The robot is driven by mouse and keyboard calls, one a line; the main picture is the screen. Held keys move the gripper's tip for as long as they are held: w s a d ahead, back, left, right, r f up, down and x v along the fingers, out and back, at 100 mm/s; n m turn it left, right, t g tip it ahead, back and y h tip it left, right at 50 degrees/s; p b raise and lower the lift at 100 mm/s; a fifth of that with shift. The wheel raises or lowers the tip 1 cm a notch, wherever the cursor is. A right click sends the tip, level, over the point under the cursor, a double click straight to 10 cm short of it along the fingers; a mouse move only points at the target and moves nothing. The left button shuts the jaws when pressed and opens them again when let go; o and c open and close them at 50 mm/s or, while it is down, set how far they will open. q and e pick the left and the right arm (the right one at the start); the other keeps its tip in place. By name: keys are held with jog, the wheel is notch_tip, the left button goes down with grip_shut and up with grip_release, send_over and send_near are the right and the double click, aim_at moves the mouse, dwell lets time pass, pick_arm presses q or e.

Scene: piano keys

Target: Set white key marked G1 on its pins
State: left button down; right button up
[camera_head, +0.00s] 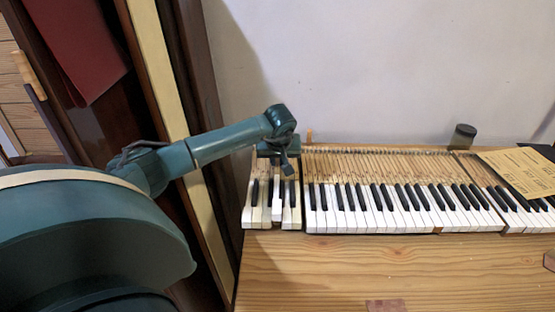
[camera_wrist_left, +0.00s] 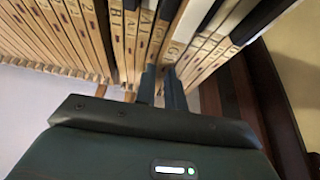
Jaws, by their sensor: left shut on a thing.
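My left gripper (camera_head: 281,150) is over the back of the short key section at the left end of the keyboard. In the left wrist view its two narrow fingers (camera_wrist_left: 162,88) are shut on the wooden rear part of a key. This appears to be the white key marked G1 (camera_wrist_left: 192,18), with a white top and a lettered wooden shank. It lies among neighbouring keys; whether it is seated on its pins cannot be told. The pins under it are hidden. In the head view the arm and gripper cover the rear of this section. My right gripper is not in view.
The main row of keys (camera_head: 380,208) runs right from a small gap. Black keys flank the held key closely. A dark jar (camera_head: 462,136) and a yellowish printed sheet (camera_head: 520,170) are at the back right. The wooden bench front (camera_head: 340,265) is mostly clear.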

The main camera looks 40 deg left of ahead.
pick_arm(q)
jog(key=shift+f+b, duration=0.35)
jog(key=shift+f, duration=0.1)
dwell(0.7)
jog(key=c, duration=1.8)
grip_release()
jog(key=shift+r, duration=0.2)
jog(key=shift+r+p, duration=0.9)
jog(key=shift+r, duration=0.05)
jog(key=o, duration=0.5)
jog(key=shift+o, duration=0.2)
jog(key=shift+r+p, duration=1.85)
jog(key=shift+r, duration=0.65)
